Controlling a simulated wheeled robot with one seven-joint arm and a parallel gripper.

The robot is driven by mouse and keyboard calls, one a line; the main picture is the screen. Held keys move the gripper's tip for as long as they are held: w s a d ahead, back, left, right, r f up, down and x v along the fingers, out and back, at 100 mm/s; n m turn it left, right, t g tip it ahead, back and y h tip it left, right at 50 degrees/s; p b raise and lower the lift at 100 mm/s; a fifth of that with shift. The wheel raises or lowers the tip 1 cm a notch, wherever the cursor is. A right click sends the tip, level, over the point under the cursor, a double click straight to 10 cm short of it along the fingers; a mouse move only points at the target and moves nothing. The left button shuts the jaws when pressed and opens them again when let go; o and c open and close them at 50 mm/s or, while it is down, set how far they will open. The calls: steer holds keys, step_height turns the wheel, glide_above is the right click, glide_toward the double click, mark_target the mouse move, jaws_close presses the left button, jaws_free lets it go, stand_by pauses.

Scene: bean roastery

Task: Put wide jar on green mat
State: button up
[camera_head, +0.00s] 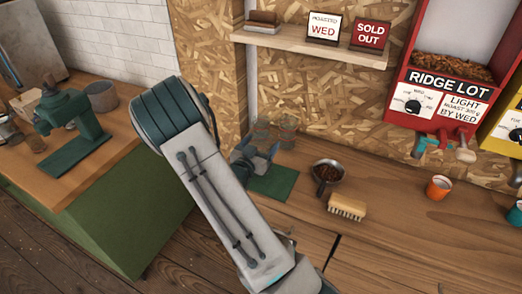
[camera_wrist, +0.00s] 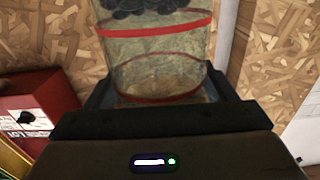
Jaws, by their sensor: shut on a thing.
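The wide jar is clear glass with red bands and shows in the wrist view (camera_wrist: 160,72), with dark round pieces at the top of the frame. My gripper (camera_wrist: 160,95) is shut on it, one finger at each side. In the head view the jar (camera_head: 277,130) is a faint see-through shape just beyond my gripper (camera_head: 262,150), close to the board wall. The green mat (camera_head: 273,184) lies on the wooden counter just below my gripper in the picture. My arm and gripper hide part of the mat. I cannot tell how high the jar is above it.
Right of the mat stand a metal scoop of beans (camera_head: 327,173) and a brush (camera_head: 347,207). An orange cup (camera_head: 438,187) is farther right, below the red dispenser (camera_head: 447,85). A shelf (camera_head: 315,43) hangs above. The front counter is clear.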

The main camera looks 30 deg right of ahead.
mark_target(266, 145)
steer(key=shift+f+p, duration=0.4)
steer(key=shift+f, duration=1.25)
steer(key=shift+f, duration=0.2)
steer(key=o, duration=1.5)
steer(key=shift+o, duration=0.2)
